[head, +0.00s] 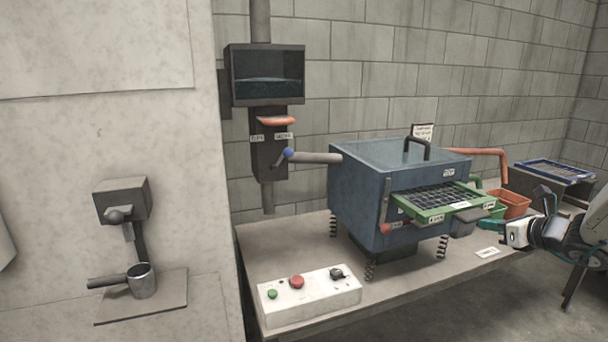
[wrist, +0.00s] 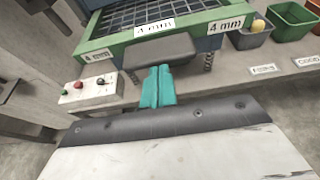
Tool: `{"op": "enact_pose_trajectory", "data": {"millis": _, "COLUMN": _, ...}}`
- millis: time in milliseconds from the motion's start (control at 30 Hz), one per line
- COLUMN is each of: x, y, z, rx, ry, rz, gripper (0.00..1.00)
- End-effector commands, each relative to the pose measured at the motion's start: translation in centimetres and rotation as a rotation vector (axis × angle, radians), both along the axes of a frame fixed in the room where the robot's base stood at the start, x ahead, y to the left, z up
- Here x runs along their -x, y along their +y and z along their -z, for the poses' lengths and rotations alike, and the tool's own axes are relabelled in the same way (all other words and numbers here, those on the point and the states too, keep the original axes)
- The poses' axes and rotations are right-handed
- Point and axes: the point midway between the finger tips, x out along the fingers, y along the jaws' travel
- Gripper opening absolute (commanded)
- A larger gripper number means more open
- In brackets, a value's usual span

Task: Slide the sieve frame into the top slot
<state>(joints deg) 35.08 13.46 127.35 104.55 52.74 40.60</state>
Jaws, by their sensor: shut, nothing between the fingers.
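The sieve frame (head: 440,203) is green with a dark wire mesh. It sits partly inside the slot of the blue box machine (head: 365,195), with its near end sticking out level. In the wrist view the frame (wrist: 97,47) carries "4 mm" labels and has a grey handle block (wrist: 158,52) at its near edge. My gripper (head: 490,213) is at the outer end of that handle. In the wrist view its teal fingers (wrist: 158,72) are shut together and empty, their tips at or very near the handle. Actual contact is not clear. The frame's inner end is hidden inside the machine.
Green and orange bins (head: 515,204) stand right of the machine. A blue-edged screen (head: 553,171) lies on a stand farther right. A control box (head: 310,294) with buttons sits at the bench front. Springs support the machine. Open floor lies before the bench.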

Motion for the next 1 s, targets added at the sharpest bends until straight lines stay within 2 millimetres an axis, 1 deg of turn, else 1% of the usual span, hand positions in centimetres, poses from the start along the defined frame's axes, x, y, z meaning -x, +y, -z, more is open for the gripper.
{"op": "enact_pose_trajectory", "data": {"millis": 1000, "x": -4.9, "y": 1.8, "z": 0.0, "rx": -0.001, "ry": -0.001, "rz": -0.001, "gripper": 0.0}}
